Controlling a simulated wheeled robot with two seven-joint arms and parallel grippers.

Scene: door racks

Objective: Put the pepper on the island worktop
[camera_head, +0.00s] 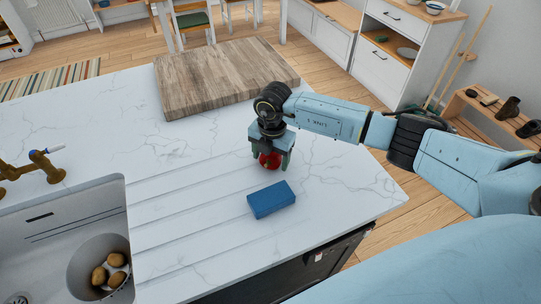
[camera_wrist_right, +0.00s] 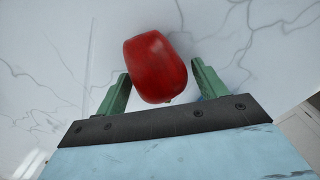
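A red pepper (camera_head: 269,161) is at the island worktop (camera_head: 200,180), in front of the wooden board. My right gripper (camera_head: 271,158) points down over it, with a green finger on each side. The pepper is close above or touching the white marble top; I cannot tell which. My left gripper is not in view.
A blue block (camera_head: 271,199) lies just in front of the pepper. A large wooden board (camera_head: 225,75) lies at the back of the worktop. At the left are a sink (camera_head: 60,215), a bowl (camera_head: 92,250) with potatoes and a brass tap (camera_head: 30,165). The right side of the worktop is clear.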

